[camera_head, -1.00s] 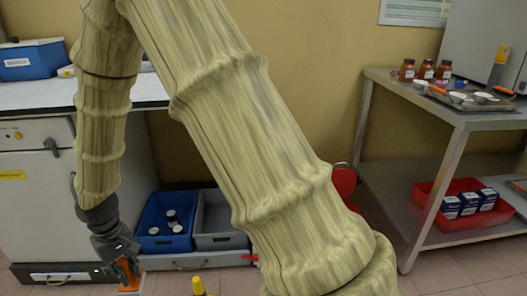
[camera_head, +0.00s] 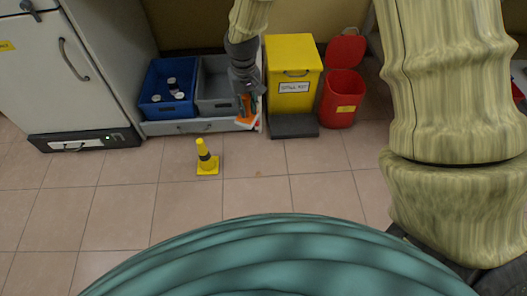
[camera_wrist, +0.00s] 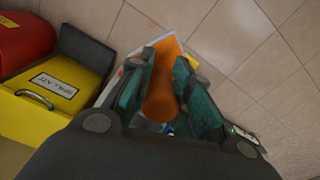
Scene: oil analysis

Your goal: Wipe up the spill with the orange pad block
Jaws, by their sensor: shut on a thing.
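My gripper (camera_head: 246,92) is shut on the orange pad block (camera_head: 245,121), which hangs below it in front of the grey bin's right end. In the wrist view the orange pad block (camera_wrist: 162,98) sits between the two fingers of my gripper (camera_wrist: 166,60), with its pale-edged pad pointing away over the floor. The pad's wiping face is hidden in the head view.
A yellow warning cone (camera_head: 207,160) stands on the floor left of the spot. Behind are a blue bin (camera_head: 151,108), a grey bin (camera_head: 216,103), a yellow spill kit box (camera_head: 291,88) and a red bin (camera_head: 338,108).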

